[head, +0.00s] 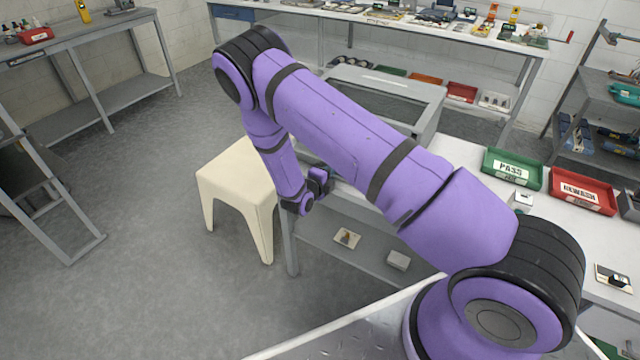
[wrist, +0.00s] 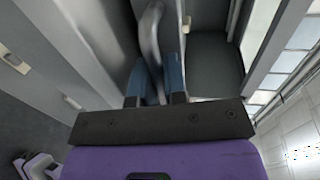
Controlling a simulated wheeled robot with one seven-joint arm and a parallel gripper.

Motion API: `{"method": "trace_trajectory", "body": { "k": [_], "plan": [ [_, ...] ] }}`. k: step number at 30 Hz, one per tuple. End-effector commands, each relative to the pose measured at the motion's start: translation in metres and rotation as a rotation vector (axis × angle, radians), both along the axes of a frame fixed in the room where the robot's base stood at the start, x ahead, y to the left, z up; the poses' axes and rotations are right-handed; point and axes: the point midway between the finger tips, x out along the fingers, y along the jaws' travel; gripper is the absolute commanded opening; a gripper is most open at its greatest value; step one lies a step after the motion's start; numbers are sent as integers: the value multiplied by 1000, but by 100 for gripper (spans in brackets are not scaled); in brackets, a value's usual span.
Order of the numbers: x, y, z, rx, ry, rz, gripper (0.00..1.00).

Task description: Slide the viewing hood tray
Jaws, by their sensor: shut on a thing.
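The viewing hood is probably the grey box (head: 430,118) with a dark glass top, on the white bench behind my arm. My arm hides its lower front in the head view. In the wrist view my gripper (wrist: 155,78) has its two blue fingers shut on a curved grey handle (wrist: 151,35), which I take to be the tray's handle. A dark recessed surface (wrist: 208,62) with light grey edges lies right of the handle. In the head view my wrist is beside the bench's left end, and the fingertips are hidden. I cannot tell how far the tray is out.
A cream stool (head: 232,190) stands left of my wrist. A green PASS bin (head: 512,169) and a red REWORK bin (head: 580,191) sit on the bench to the right. A lower shelf (head: 330,240) holds small items.

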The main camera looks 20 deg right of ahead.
Motion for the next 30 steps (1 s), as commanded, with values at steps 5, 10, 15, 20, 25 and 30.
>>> {"method": "trace_trajectory", "body": {
  "k": [5,10,15,20,25,30],
  "plan": [
    [2,0,0,1,0,3,0],
    [2,0,0,1,0,3,19],
    [1,0,0,1,0,3,37],
    [1,0,0,1,0,2,37],
    [-4,8,2,1,0,3,37],
    [-20,31,8,2,1,5,37]
  ]
}}
